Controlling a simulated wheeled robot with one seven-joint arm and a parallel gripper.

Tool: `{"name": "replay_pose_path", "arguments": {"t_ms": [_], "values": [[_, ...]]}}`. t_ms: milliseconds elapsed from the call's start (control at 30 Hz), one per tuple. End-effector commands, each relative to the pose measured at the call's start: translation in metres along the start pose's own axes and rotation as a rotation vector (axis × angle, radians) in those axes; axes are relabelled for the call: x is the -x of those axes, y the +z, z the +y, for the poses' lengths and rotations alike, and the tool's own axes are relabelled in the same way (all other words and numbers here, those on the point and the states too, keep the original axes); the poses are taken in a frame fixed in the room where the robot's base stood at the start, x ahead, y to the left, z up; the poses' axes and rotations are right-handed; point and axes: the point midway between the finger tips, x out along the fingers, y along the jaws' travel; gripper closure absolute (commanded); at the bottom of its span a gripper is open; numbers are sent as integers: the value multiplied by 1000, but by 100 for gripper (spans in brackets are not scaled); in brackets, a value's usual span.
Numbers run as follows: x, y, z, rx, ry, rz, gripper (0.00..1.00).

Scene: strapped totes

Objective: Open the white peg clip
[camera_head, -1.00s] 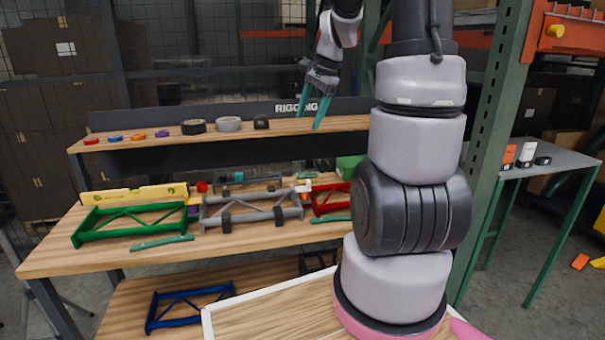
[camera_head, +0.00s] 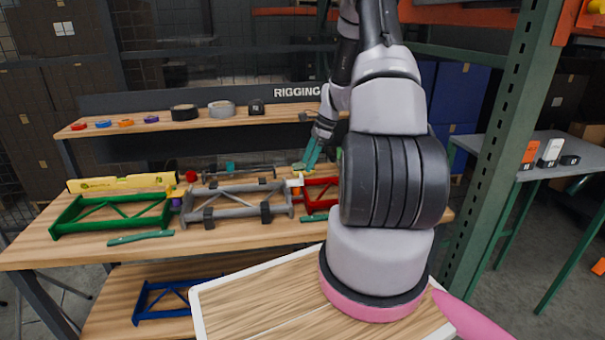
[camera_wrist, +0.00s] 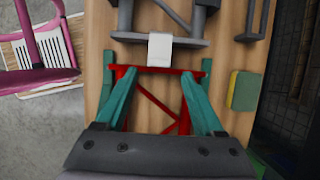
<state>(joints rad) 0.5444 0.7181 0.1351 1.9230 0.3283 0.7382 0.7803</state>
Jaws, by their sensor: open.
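The white peg clip (camera_wrist: 160,47) is in the wrist view, just ahead of my fingertips, between a grey frame (camera_wrist: 135,37) and a red frame (camera_wrist: 150,70). In the head view a small white piece (camera_head: 293,183) shows at the right end of the grey frame. My gripper (camera_wrist: 157,78) is open and empty, its two teal fingers spread wide on either side over the red frame, apart from the clip. In the head view my gripper (camera_head: 306,162) hangs above the bench near the red frame (camera_head: 318,194). My arm hides the bench's right part.
A green frame (camera_head: 108,212), a yellow level (camera_head: 120,183) and a teal bar (camera_head: 140,238) lie at the left of the bench. A shelf (camera_head: 150,126) with tape rolls stands behind. In the wrist view a yellow-green block (camera_wrist: 245,90) lies at the right.

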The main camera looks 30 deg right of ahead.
Motion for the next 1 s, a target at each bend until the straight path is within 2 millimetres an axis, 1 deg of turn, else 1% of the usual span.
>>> {"name": "replay_pose_path", "arguments": {"t_ms": [33, 100, 200, 300, 433, 667, 700, 767, 800, 867, 900, 1000], "values": [[-11, 0, 1, -1, 4, -2, 30], [-23, 0, 1, 0, 4, -2, 30], [-37, 0, 1, 0, 2, -1, 30], [-47, 0, 0, 1, 1, -1, 30], [-53, 0, 0, 1, 1, 0, 30], [-54, 0, 0, 1, 0, 0, 30], [-53, 0, 0, 1, 0, 0, 34], [-53, 0, 0, 1, 0, 0, 57], [-53, 0, 0, 1, 0, 0, 72], [-53, 0, 0, 1, 0, 0, 95], [-53, 0, 0, 1, 0, 0, 100], [-53, 0, 0, 1, 0, 1, 100]]}}
